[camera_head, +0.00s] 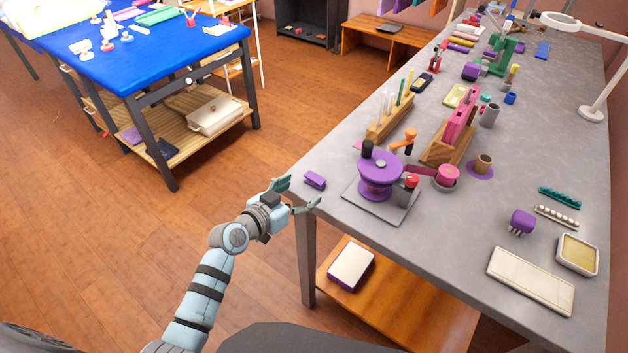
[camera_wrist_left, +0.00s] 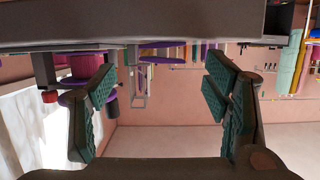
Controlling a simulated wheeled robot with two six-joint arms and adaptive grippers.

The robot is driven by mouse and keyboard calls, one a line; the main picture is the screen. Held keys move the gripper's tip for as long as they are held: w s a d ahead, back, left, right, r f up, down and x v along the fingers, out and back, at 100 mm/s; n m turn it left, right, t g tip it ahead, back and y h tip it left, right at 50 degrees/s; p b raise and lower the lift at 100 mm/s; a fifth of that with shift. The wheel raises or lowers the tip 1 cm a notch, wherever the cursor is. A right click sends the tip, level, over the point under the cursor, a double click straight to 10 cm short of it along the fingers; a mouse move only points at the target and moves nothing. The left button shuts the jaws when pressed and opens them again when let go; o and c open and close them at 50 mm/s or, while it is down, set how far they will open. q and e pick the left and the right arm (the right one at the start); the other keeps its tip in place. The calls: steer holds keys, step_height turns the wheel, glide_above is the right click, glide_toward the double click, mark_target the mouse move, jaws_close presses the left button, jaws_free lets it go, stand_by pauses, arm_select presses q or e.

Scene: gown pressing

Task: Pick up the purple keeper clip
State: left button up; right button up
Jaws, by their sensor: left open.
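The small purple clip (camera_head: 315,180) lies on the grey table (camera_head: 465,225), close to its near left corner. My left gripper (camera_head: 299,195) is at that corner, just left of and in front of the clip, with its teal fingers spread and nothing between them. The clip is beyond the fingers, apart from them as far as I can tell. In the left wrist view the two teal finger pads (camera_wrist_left: 163,98) stand wide apart, and I cannot make out the clip there. My right gripper is not in view.
A purple round device (camera_head: 380,178) on a grey plate stands right of the clip, with wooden racks (camera_head: 388,122) behind it. A white-topped box (camera_head: 351,265) lies on the shelf below. A blue-topped table (camera_head: 150,55) stands at the back left. Open floor lies left of my arm.

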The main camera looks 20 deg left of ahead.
mark_target(315, 177)
arm_select(q)
steer(key=w, duration=0.1)
steer(key=w+d, duration=0.1)
steer(key=w, duration=0.2)
steer(key=shift+d+f, duration=0.1)
steer(key=shift+d, duration=0.15)
steer(key=shift+w+d+f, duration=0.1)
steer(key=shift+w, duration=0.3)
steer(key=shift+s, duration=0.1)
steer(key=c, duration=0.9)
